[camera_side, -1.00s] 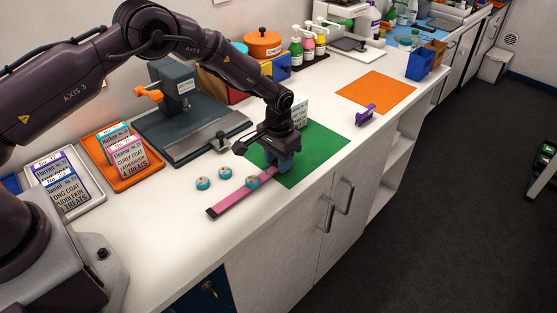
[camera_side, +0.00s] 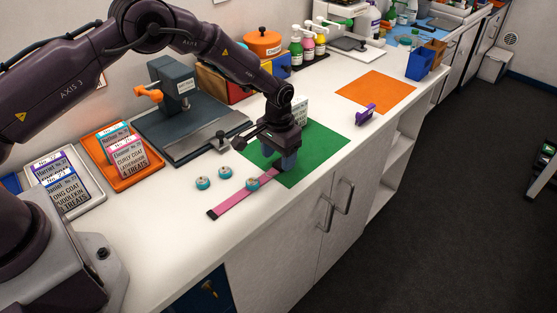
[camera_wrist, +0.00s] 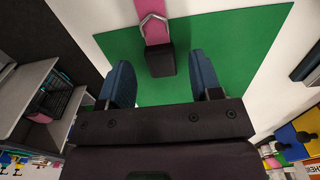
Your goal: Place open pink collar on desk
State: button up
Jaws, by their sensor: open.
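The pink collar (camera_side: 237,201) lies open and flat as a long strip on the white desk (camera_side: 185,232) in the side view. Its far end reaches onto the green mat (camera_side: 320,157), under my gripper (camera_side: 279,162). In the wrist view the collar's pink strap (camera_wrist: 152,8) has a metal ring and ends in a dark buckle end (camera_wrist: 160,62) over the green mat. My gripper (camera_wrist: 162,85) is open, with one blue finger on each side of that dark end and a gap on both sides. The fingers are apart from the collar.
Several small teal-rimmed round tins (camera_side: 203,183) sit beside the collar; one (camera_side: 252,183) is close to the strap. A purple item (camera_side: 365,115) stands right of the green mat. A dark press (camera_side: 177,95) and an orange tray (camera_side: 105,165) stand behind.

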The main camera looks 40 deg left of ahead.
jog(key=s+a+r+t, duration=0.1)
jog(key=s+r, duration=0.1)
jog(key=r, duration=0.8)
jog(key=s+r, duration=0.2)
jog(key=r, duration=0.8)
jog(key=s+a+r+t, duration=0.1)
jog(key=s+r+t, duration=0.1)
jog(key=s+r, duration=0.7)
jog(key=s+a+r+t, duration=0.1)
jog(key=s+r, duration=0.1)
jog(key=s, duration=0.7)
jog(key=s+a+r+t, duration=0.1)
jog(key=s, duration=0.9)
jog(key=shift+r+t, duration=0.3)
jog(key=shift+r, duration=0.1)
